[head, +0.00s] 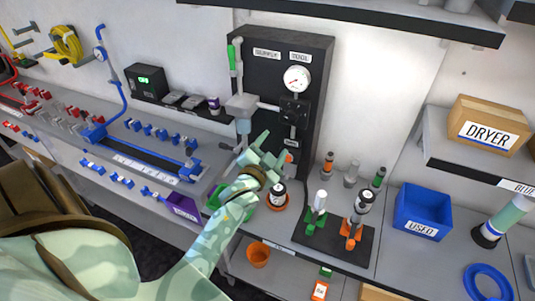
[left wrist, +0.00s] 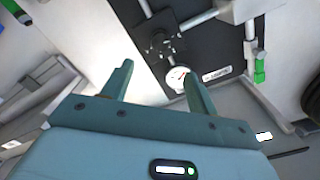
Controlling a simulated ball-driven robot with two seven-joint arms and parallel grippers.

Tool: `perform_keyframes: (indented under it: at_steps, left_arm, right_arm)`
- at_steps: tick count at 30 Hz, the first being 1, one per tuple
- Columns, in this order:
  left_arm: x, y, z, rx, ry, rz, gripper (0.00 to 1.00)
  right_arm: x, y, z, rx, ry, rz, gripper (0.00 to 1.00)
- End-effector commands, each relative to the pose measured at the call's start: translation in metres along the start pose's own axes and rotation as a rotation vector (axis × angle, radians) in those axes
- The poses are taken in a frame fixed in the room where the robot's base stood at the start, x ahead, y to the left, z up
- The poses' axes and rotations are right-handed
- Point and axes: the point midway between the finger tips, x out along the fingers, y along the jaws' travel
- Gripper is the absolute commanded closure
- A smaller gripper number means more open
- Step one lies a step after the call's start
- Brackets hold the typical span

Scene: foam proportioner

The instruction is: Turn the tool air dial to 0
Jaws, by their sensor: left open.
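The black panel (head: 260,80) on the wall carries a round white gauge (head: 297,78) under the TOOL label (head: 300,57). A black regulator knob (head: 293,110) sits just below the gauge. In the left wrist view the gauge (left wrist: 178,78) and the black regulator (left wrist: 158,46) lie beyond the fingers; the needle reading is too small to tell. My left gripper (head: 271,148) is open and empty, below and left of the regulator and apart from it. Its two fingers also show in the left wrist view (left wrist: 158,72). My right gripper is not in view.
A grey valve block with pipes (head: 241,105) stands left of the regulator. Below my gripper are a dark bottle (head: 278,192) and a black mat (head: 328,240) with tools. A blue bin (head: 423,210) stands at right. A shelf overhangs the upper right.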

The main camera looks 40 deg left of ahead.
Motion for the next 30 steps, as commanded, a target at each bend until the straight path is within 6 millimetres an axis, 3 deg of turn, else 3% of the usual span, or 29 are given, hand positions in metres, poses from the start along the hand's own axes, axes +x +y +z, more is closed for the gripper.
perform_keyframes:
  at_steps: [3,7,26,28,30]
  left_arm:
    - [-0.021,0.001,0.001,0.000,-0.001,0.001,0.41]
    - [-0.032,0.000,0.001,0.000,-0.001,0.000,0.41]
    - [-0.035,0.000,0.000,-0.016,-0.001,0.000,0.41]
    - [-0.035,0.010,0.012,-0.062,-0.029,0.022,0.41]
    - [-0.036,0.035,0.034,-0.106,-0.081,0.073,0.41]
  right_arm:
    - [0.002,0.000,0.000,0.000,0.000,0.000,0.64]
    - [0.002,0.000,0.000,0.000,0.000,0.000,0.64]
    - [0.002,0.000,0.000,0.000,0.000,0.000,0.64]
    - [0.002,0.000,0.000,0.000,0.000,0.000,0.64]
    - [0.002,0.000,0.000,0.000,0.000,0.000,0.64]
